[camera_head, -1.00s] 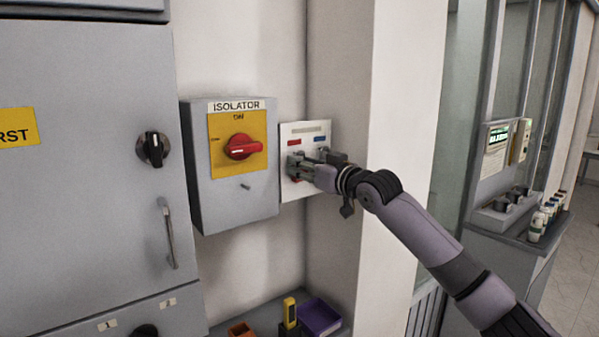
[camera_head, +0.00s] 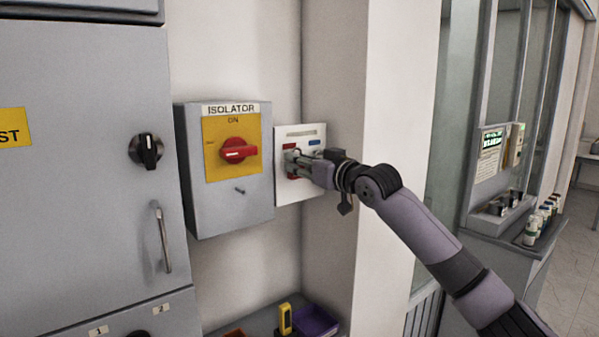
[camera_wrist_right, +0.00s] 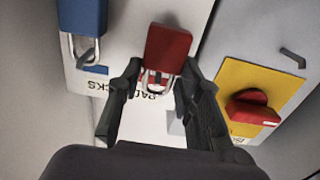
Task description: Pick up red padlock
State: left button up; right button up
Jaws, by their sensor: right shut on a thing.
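The red padlock (camera_wrist_right: 168,48) shows in the right wrist view between the fingers of my right gripper (camera_wrist_right: 158,76), with its metal shackle (camera_wrist_right: 157,80) toward the palm. The fingers are shut on it. In the head view my right gripper (camera_head: 296,163) is at the white padlock board (camera_head: 312,134) on the wall, and the padlock is mostly hidden behind the fingers there. Whether the shackle is clear of its hook, I cannot tell. My left gripper is not in view.
A blue padlock (camera_wrist_right: 82,18) hangs beside the red one. The grey isolator box (camera_head: 230,210) with its red rotary handle (camera_head: 238,151) is just left of the board. Below are a yellow device (camera_head: 286,318) and a purple bin (camera_head: 316,322). A wall corner is close on the right.

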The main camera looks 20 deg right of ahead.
jog(key=r+b+v, duration=0.1)
jog(key=b+v, duration=0.2)
jog(key=v, duration=1.4)
jog(key=shift+s+r+b, duration=0.15)
jog(key=shift+b, duration=0.25)
jog(key=shift+d, duration=0.15)
jog(key=b+v, duration=0.3)
jog(key=v, duration=0.4)
dwell(0.3)
dwell(1.2)
